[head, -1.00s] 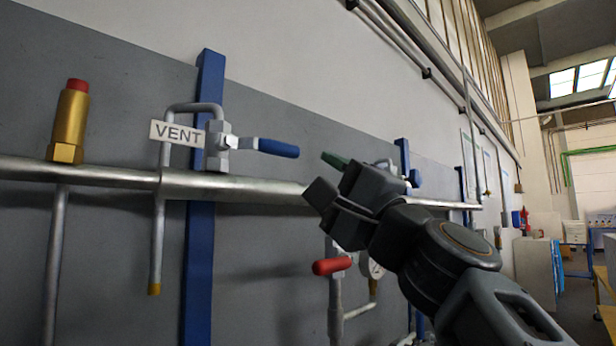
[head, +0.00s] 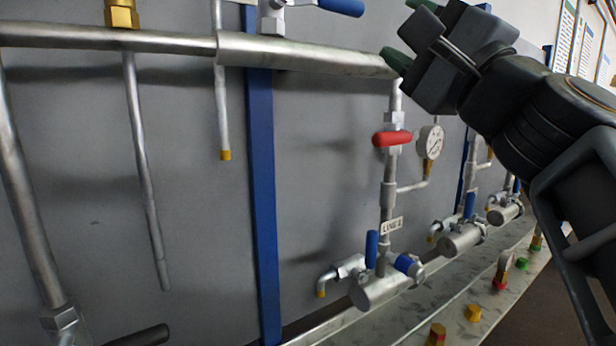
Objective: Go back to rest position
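My gripper (head: 411,32) is at the top right of the head view, at the end of my dark arm. Its two green fingertips are apart, with nothing seen between them. The lower fingertip overlaps the right end of the visible horizontal steel pipe (head: 300,55) in the picture; I cannot tell whether they touch. The red-handled valve (head: 392,138) is below the gripper, and a pressure gauge (head: 431,142) is just right of that valve.
A flanged vessel (head: 380,291) with blue-handled valves stands below the LINE 1 tag (head: 391,226). More vessels (head: 462,240) follow to the right. A metal ledge (head: 440,300) carries coloured fittings. A blue post (head: 262,190) and a grey panel (head: 190,190) are at left.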

